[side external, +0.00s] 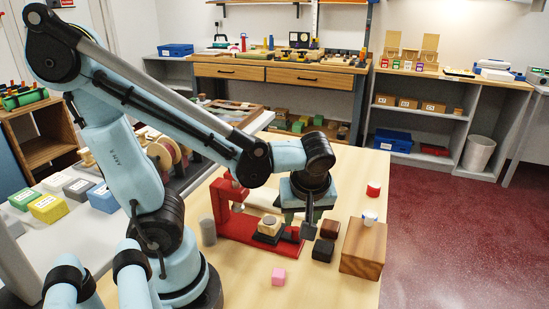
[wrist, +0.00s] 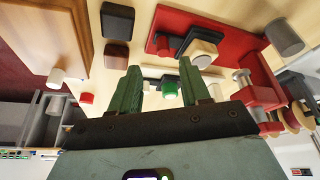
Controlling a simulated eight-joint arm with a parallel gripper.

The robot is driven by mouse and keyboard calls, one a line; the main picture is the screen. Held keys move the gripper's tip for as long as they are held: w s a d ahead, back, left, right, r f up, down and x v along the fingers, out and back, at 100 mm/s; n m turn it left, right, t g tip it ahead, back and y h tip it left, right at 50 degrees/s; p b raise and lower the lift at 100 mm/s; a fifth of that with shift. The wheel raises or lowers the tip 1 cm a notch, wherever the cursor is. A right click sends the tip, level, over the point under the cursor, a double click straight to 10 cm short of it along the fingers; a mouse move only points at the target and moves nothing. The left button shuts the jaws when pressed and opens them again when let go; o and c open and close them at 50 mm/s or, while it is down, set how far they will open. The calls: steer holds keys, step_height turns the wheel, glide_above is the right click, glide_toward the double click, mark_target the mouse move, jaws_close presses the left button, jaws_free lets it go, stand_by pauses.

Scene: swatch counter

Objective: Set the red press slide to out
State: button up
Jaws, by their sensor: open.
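The red press has a flat red base (side external: 233,228) with an upright red frame (side external: 232,192) at its left end. Its slide looks to be the black block (side external: 268,237) topped by a pale round knob (side external: 269,222), on the base's right part. In the wrist view the knob (wrist: 203,50) and red base (wrist: 163,42) show at upper right. My gripper (side external: 308,230) is open and empty, close to the right of the slide, apart from it as far as I can see. Its green-grey fingers (wrist: 160,65) are spread in the wrist view.
A grey cylinder (side external: 208,231) stands left of the press.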

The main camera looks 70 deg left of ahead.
steer(key=shift+v, duration=2.9)
steer(key=w+m+t+h, duration=0.1)
steer(key=m+t, duration=0.1)
steer(key=m, duration=0.2)
steer(key=w+m+t+h, duration=0.1)
steer(key=m+t, duration=0.1)
steer(key=m, duration=0.3)
steer(key=w+m+t+h, duration=0.1)
steer(key=m+h, duration=0.1)
steer(key=m, duration=0.3)
steer(key=shift+w+d+f+t, duration=0.1)
steer(key=shift+w+d+t, duration=0.1)
steer(key=shift+t, duration=0.2)
